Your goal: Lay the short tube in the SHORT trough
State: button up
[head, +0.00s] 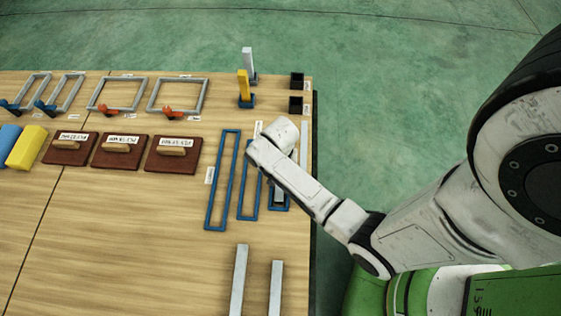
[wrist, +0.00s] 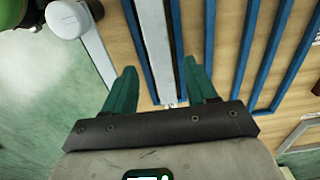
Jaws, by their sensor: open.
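A grey tube (wrist: 156,42) lies lengthwise between the blue side walls of the rightmost, shortest-looking trough (wrist: 177,38). In the head view the lower end of that trough (head: 279,208) shows, with part of the grey tube (head: 278,194) inside it; my arm hides the rest. Whether the tube rests fully on the trough floor is not clear. In the wrist view my gripper (wrist: 160,68) is open, its two green fingers apart on either side of the tube and trough walls. My gripper's fingers are hidden in the head view.
Two longer blue troughs (head: 222,180) (head: 248,185) lie to the left. A thin grey bar (head: 304,148) lies near the table's right edge. Two grey tubes (head: 239,280) (head: 276,288) lie at the front. Blocks stand at the back, near small black boxes (head: 296,104).

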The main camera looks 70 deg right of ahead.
notch_tip(320, 180, up, 7)
jog(key=p, duration=0.2)
jog(key=s+a+r+n+t, duration=0.1)
jog(key=s+a+r+n, duration=0.6)
jog(key=n, duration=0.6)
notch_tip(320, 180, up, 4)
jog(key=a, duration=0.2)
jog(key=shift+s+a+n, duration=0.25)
jog(key=shift+a+n, duration=0.05)
jog(key=shift+s+f, duration=0.1)
